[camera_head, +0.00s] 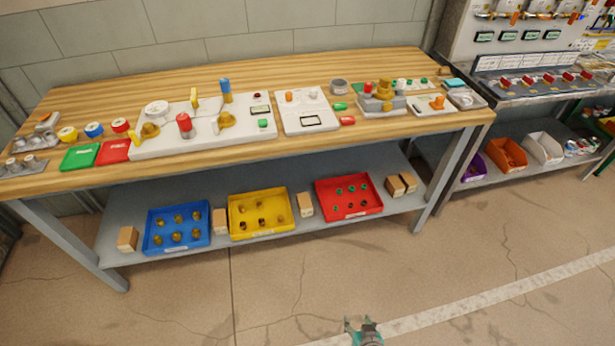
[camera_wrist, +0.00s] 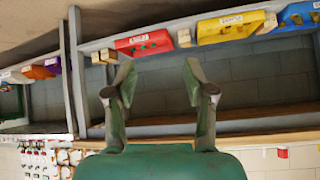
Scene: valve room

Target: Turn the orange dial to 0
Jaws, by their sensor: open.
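A second orange part (camera_head: 437,103) stands on a small pale plate near the bench's right end. I cannot tell which is the dial, nor read any marks. My gripper (camera_head: 363,322) shows at the bottom edge of the head view, over the floor in front of the bench and far from both. In the wrist view my gripper (camera_wrist: 157,82) is open, its two fingers wide apart with nothing between them. No orange dial can be made out there.
The wooden bench (camera_head: 240,72) carries a long valve panel (camera_head: 205,133) at left and several fittings. Its lower shelf holds blue (camera_head: 150,245), yellow (camera_head: 233,232) and red (camera_head: 325,207) trays and wooden blocks. A metal counter stands at right. The floor in front is clear.

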